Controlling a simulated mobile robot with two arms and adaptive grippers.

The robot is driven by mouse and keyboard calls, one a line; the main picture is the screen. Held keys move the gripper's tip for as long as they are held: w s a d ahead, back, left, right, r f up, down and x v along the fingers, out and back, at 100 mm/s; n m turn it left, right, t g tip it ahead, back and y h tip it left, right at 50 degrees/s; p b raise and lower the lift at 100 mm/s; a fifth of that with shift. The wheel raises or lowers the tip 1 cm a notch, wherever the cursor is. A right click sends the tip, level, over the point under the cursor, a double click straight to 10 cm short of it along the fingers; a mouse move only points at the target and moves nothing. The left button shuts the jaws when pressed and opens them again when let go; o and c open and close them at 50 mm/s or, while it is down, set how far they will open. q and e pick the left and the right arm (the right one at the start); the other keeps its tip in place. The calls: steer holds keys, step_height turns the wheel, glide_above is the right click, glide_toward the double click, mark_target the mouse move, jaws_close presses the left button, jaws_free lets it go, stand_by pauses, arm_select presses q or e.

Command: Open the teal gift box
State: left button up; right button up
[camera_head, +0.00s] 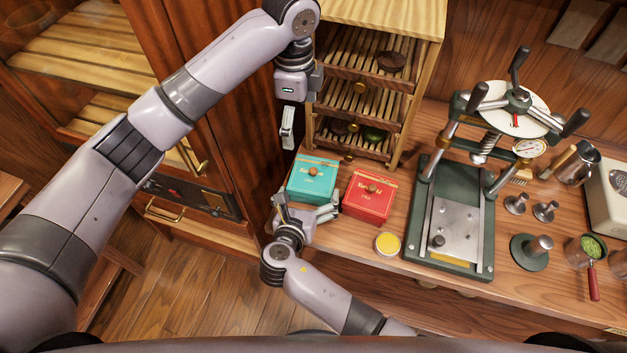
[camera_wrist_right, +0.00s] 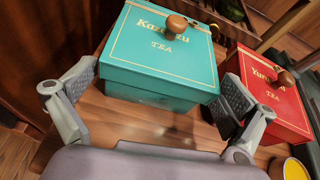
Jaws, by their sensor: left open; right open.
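The teal gift box (camera_head: 303,187) stands on the wooden counter with its lid on and a round wooden knob (camera_head: 312,171) on top. In the right wrist view the teal box (camera_wrist_right: 160,72) is close, its knob (camera_wrist_right: 176,24) at the top. My right gripper (camera_head: 307,208) is open at the box's near side. In the wrist view its fingers (camera_wrist_right: 152,98) are spread toward the two near corners; contact is unclear. My left gripper (camera_head: 288,128) is open and empty, above and to the left of the teal box, beside the rack.
A red tea box (camera_head: 367,203) stands close right of the teal one. A yellow round tin (camera_head: 387,244) sits near the counter's front edge. A slatted drying rack (camera_head: 400,90) rises behind, and a green press (camera_head: 460,200) stands to the right.

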steer(key=shift+w+d+f, duration=0.1)
steer(key=shift+w+f, duration=0.05)
steer(key=shift+w, duration=0.15)
steer(key=shift+s, duration=0.1)
steer(key=shift+c, duration=0.4)
steer(key=c, duration=1.2)
steer(key=o, duration=1.2)
steer(key=shift+o, duration=0.4)
steer(key=shift+s, duration=0.1)
